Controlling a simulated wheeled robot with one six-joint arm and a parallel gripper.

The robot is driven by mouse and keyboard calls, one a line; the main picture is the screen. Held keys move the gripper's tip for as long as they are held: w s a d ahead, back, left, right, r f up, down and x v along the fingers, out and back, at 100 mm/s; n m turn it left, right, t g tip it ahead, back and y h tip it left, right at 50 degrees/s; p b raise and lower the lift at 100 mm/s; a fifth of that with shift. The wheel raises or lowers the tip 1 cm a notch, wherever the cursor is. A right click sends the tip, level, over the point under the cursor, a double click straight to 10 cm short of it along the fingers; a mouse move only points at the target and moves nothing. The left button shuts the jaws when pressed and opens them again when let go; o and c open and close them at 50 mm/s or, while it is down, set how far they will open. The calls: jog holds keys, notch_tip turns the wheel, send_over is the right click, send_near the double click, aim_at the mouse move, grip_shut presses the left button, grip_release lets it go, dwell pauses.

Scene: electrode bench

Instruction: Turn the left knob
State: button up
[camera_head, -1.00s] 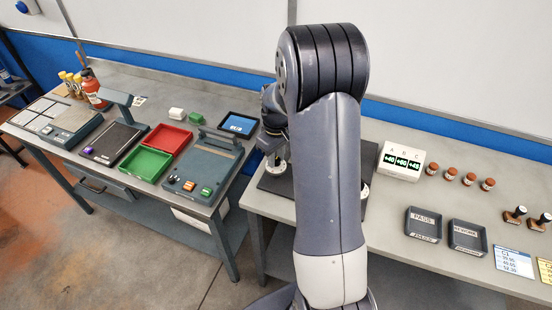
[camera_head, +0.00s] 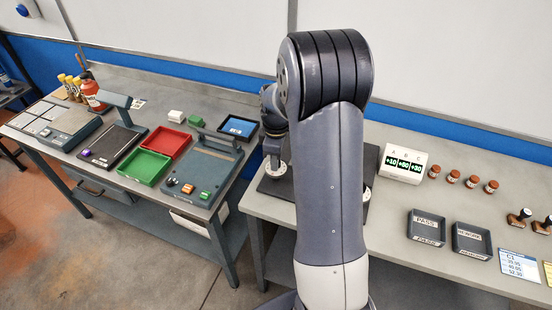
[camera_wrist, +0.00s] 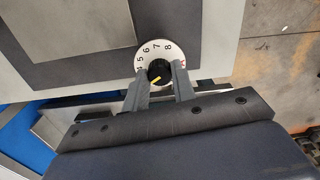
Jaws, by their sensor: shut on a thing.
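The left knob (camera_wrist: 159,72) is black with a yellow pointer line, set in a white dial (camera_wrist: 150,52) marked with numbers, in the wrist view. My gripper (camera_wrist: 160,82) has one finger on each side of the knob and is shut on it. In the head view, my wrist stands over the white left dial (camera_head: 276,170) on a dark plate (camera_head: 268,187); my arm hides the middle of that plate. Another white dial (camera_head: 367,192) shows partly at the right of my arm. The display (camera_head: 404,163) labelled A, B, C shows green digits.
Several brown jars (camera_head: 472,181) stand right of the display. PASS (camera_head: 427,242) and REWORK (camera_head: 472,254) trays lie in front of them. The left table holds a red tray (camera_head: 168,141), a green tray (camera_head: 146,167) and instruments. A white board stands behind.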

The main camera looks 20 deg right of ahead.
dwell(0.3)
jog(key=o, duration=1)
jog(key=shift+r, duration=0.1)
notch_tip(320, 180, up, 11)
jog(key=b, duration=0.1)
jog(key=shift+f, duration=0.2)
notch_tip(320, 180, down, 11)
jog(key=shift+r+p, duration=0.1)
jog(key=shift+p, duration=0.45)
